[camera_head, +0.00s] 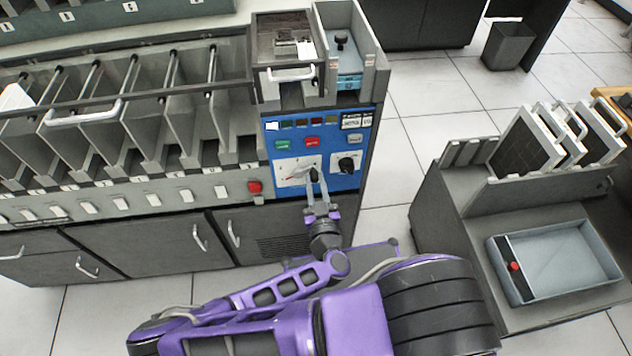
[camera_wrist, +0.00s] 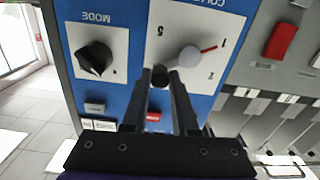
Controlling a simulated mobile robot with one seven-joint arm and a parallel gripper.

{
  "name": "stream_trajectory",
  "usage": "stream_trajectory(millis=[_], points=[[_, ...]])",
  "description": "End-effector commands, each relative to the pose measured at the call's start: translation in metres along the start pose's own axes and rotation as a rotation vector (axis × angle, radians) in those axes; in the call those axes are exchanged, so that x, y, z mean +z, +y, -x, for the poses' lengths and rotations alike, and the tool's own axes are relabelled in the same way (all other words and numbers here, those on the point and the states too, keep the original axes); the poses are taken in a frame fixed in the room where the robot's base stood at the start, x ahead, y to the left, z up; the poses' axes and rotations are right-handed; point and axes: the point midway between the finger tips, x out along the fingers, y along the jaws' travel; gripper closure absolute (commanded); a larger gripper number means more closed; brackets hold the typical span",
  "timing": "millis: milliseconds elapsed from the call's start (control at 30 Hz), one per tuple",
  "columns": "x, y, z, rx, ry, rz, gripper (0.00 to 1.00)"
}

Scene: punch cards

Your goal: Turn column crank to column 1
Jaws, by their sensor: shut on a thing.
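The column crank (camera_wrist: 189,57) is a grey hub and arm with a red pointer and a dark knob (camera_wrist: 159,76). It sits on a white numbered plate (camera_head: 287,178) on the blue control panel (camera_head: 349,182). The wrist view shows the plate inverted, with the red pointer directed right and slightly up, toward a mark resembling a 1. My gripper (camera_wrist: 160,88) is shut on the crank knob, one finger on each side. In the head view my gripper (camera_head: 315,187) reaches up to the plate from below and hides part of the crank.
A black mode knob (camera_wrist: 93,58) is beside the plate. Green and red buttons (camera_head: 312,142) are above it, and a red button (camera_head: 255,187) is to its left. Card bins (camera_head: 125,115) fill the left. A cart with a grey tray (camera_head: 560,262) stands right.

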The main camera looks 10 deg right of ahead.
Motion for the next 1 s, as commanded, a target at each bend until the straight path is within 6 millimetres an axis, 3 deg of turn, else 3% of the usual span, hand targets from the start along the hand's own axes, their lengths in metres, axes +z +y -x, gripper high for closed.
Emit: stream_trajectory(millis=[367, 400, 567, 1000], points=[[-0.0009, -0.0003, 0.0, -0.001, 0.001, 0.007, 1.0], [-0.0009, -0.0003, 0.0, -0.001, 0.001, 0.006, 0.71], [-0.0008, -0.0003, -0.0001, -0.001, 0.001, 0.006, 0.43], [-0.0003, 0.0012, 0.001, 0.001, 0.0, 0.005, 0.43]])
